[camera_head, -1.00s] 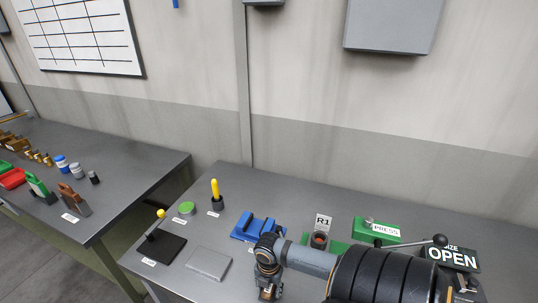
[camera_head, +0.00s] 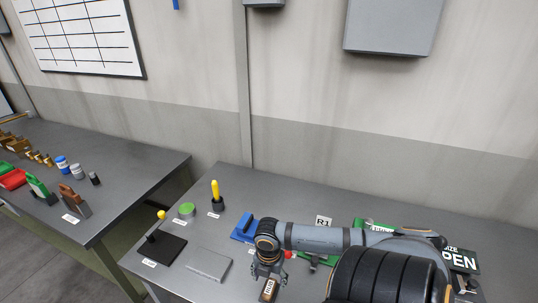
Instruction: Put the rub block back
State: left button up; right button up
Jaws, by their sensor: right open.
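My right gripper (camera_head: 268,289) hangs down from its wrist at the front of the near bench, to the right of a flat grey plate (camera_head: 209,264). I cannot tell for certain which thing is the rub block. A blue fixture (camera_head: 242,228) stands behind the wrist and is partly hidden by it. A small red thing (camera_head: 289,254) shows just right of the wrist, mostly covered by my arm. My left gripper is not in view.
Several brown blocks and bottles stand on the left bench (camera_head: 130,160).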

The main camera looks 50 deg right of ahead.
aim_at(269, 288)
notch_tip(269, 288, up, 6)
jog(key=shift+f+p, duration=0.15)
jog(key=shift+p, duration=0.9)
jog(key=shift+a+f, duration=0.1)
